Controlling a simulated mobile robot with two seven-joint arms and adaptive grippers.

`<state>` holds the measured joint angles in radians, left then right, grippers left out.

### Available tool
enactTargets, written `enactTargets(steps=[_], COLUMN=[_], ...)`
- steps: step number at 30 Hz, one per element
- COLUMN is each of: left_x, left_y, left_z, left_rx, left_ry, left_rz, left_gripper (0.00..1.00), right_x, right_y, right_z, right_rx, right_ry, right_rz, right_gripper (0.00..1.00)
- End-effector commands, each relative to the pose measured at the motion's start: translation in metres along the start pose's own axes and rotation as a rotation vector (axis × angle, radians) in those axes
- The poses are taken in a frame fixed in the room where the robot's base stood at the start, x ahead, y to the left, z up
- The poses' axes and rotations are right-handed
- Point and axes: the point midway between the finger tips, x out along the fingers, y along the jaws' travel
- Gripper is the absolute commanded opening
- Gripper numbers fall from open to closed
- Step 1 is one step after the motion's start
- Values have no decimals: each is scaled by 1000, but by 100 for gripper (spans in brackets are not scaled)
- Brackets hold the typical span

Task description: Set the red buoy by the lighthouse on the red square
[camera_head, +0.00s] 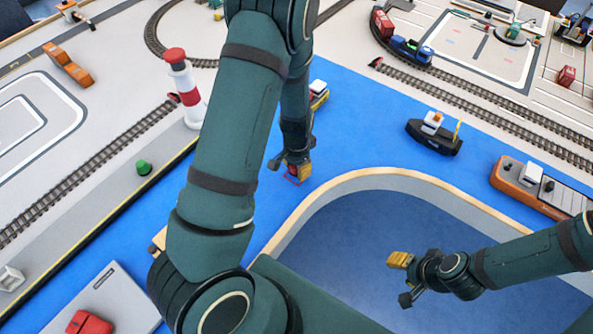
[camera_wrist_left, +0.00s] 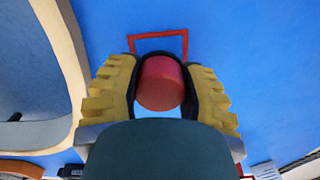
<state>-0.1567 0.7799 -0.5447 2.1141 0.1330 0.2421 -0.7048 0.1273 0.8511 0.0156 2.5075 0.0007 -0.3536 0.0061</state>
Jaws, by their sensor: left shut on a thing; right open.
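The red buoy (camera_wrist_left: 160,84) sits between the yellow-padded fingers of my left gripper (camera_wrist_left: 160,95), which is shut on it. In the wrist view the red square outline (camera_wrist_left: 185,46) shows on the blue water just beyond the buoy. In the head view my left gripper (camera_head: 289,170) is low over the blue surface, right of the red and white lighthouse (camera_head: 190,101). The red square (camera_head: 292,181) is partly hidden by that gripper. I cannot tell whether the buoy touches the surface. My right gripper (camera_head: 399,279) is open and empty over the dark blue recess.
A green buoy (camera_head: 144,167) stands on the grey quay at left. A small boat (camera_head: 319,97) lies close behind my left gripper. A black tug (camera_head: 434,134) and an orange ship (camera_head: 530,187) lie to the right. The curved wooden rim (camera_head: 372,172) borders the water.

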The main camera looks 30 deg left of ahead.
Motion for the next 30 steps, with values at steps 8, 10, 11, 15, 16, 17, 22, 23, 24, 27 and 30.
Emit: enactTargets(steps=[8, 10, 11, 15, 16, 17, 22, 23, 24, 27, 30], left_x=[17, 17, 17, 21, 20, 20, 20, 20, 20, 19, 13], left_y=[0, 0, 0, 0, 0, 0, 0, 0, 0, 0, 0], left_z=[0, 0, 0, 0, 0, 0, 0, 0, 0, 0, 0], left_rx=[-1, -1, -1, -2, -2, -2, -1, -1, -1, -1, 0], left_ry=[0, 0, 0, -1, -1, -1, -1, -1, -1, -1, 0], left_rz=[0, 0, 1, 1, 1, 1, 1, 1, 1, 1, 0], left_gripper=[4, 4, 4, 4, 53, 64, 69, 69, 69, 69, 69], right_x=[4, 4, 4, 7, 6, 6, 6, 6, 6, 5, 2], right_y=[2, 1, 2, 3, 2, 2, 2, 2, 2, 2, 1], right_z=[2, 2, 2, 3, 3, 3, 3, 3, 3, 3, 1], right_rx=[-1, -1, -1, -2, -2, -2, -2, -2, -2, -1, -1], right_ry=[-4, -4, -4, -6, -6, -6, -6, -6, -6, -6, -4], right_rz=[0, 0, 0, -1, -1, -1, -1, -1, -1, 0, 0], right_gripper=[47, 47, 47, 47, 47, 47, 47, 47, 47, 47, 47])
